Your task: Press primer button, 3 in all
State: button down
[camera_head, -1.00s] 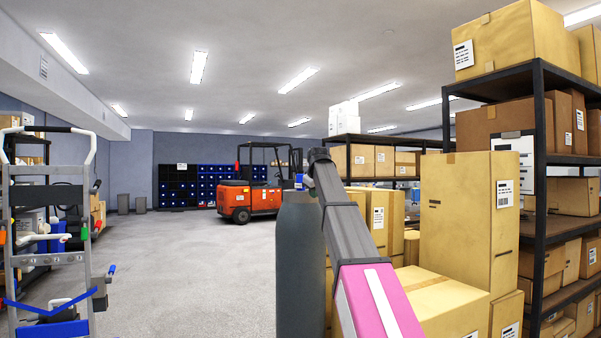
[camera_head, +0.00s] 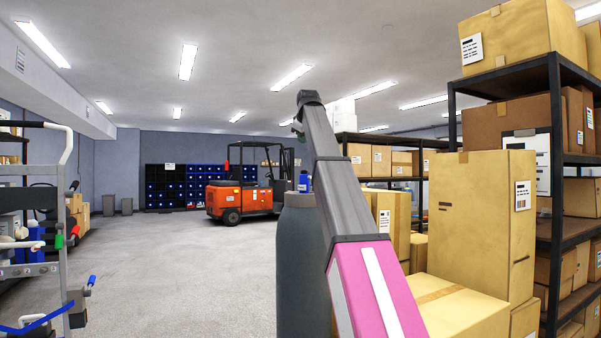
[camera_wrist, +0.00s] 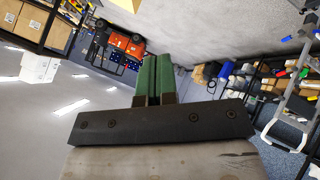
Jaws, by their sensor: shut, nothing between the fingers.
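No primer button can be made out in either view. In the wrist view my gripper (camera_wrist: 160,65) shows two green fingers side by side, shut and empty, pointing towards open room. In the head view my arm reaches up and away, and only a small part of my gripper (camera_head: 298,127) shows beside its far end. A small blue object (camera_head: 304,182) shows left of my arm, its lower part hidden; I cannot tell what it is.
An orange forklift (camera_head: 240,192) stands ahead by a dark rack of blue bins (camera_head: 165,187). Stacked cartons (camera_head: 478,225) and a black shelf (camera_head: 556,150) crowd the right. A metal ladder-like cart (camera_head: 62,240) stands at left. The floor (camera_head: 190,265) between is clear.

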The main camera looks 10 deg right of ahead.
jog(key=shift+f, duration=0.2)
jog(key=shift+f, duration=4.25)
jog(key=shift+f, duration=0.15)
jog(key=shift+f, duration=0.25)
jog(key=shift+f, duration=0.5)
jog(key=shift+r, duration=0.95)
jog(key=shift+r, duration=2.45)
